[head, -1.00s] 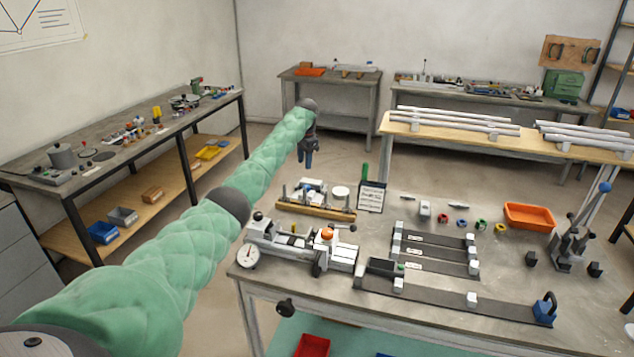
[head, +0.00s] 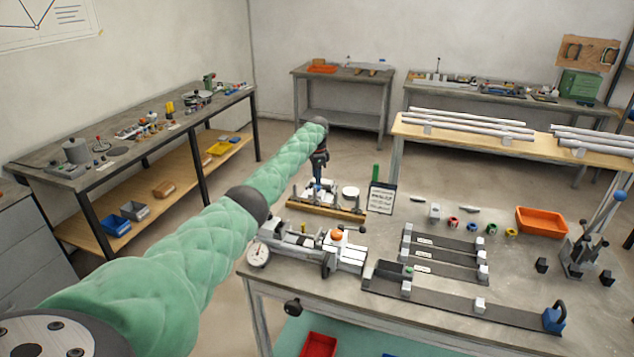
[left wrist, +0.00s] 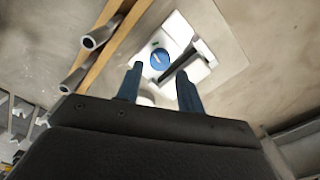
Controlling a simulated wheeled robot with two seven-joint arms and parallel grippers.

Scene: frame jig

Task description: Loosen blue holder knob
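The blue knob (left wrist: 160,58) is a round disc with a pale line on it, on a white block (left wrist: 176,35) in the left wrist view. My left gripper (left wrist: 160,69) is open, its two dark blue fingers apart, with the knob showing between and just beyond the tips. I cannot tell whether they touch it. In the head view my left gripper (head: 318,181) hangs over the fixture with a wooden base (head: 325,208), at the back left of the bench, largely covering the knob. My right gripper is not in view.
A sign (head: 382,198) and a white round piece (head: 351,192) stand close to the right of the gripper. A grey device with a dial (head: 258,254) and an orange knob (head: 337,234) is in front. An orange tray (head: 541,220) lies at the right.

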